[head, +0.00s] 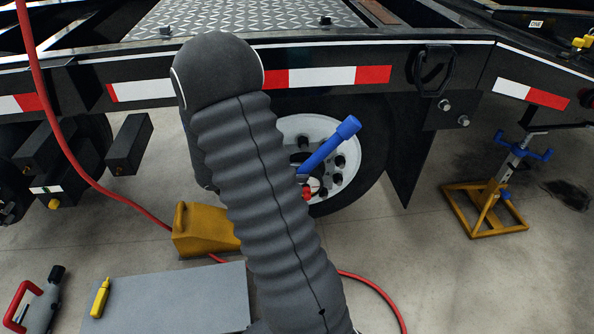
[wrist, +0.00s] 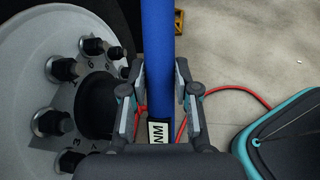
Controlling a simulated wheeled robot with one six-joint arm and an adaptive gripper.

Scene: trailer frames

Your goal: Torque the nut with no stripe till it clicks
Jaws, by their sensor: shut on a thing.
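My gripper (wrist: 161,80) is shut on a blue torque wrench (wrist: 158,28), with its fingers on both sides of the shaft and a white NM label between them. In the head view the blue wrench (head: 325,148) slants up to the right in front of the wheel. The white wheel hub (head: 317,128) carries several dark nuts; in the wrist view nuts (wrist: 65,69) ring the numbered hub (wrist: 25,90). I cannot tell which nut has no stripe. The wrench's working end is hidden, so I cannot tell whether it is on a nut. My arm hides the gripper in the head view.
A yellow chock (head: 203,232) stands on the floor by the wheel. A red hose (head: 375,287) crosses the floor. A grey mat (head: 180,300) bears a yellow marker (head: 100,298). A yellow jack stand (head: 490,205) is at the right. A teal-edged dark object (wrist: 290,140) is right of the gripper.

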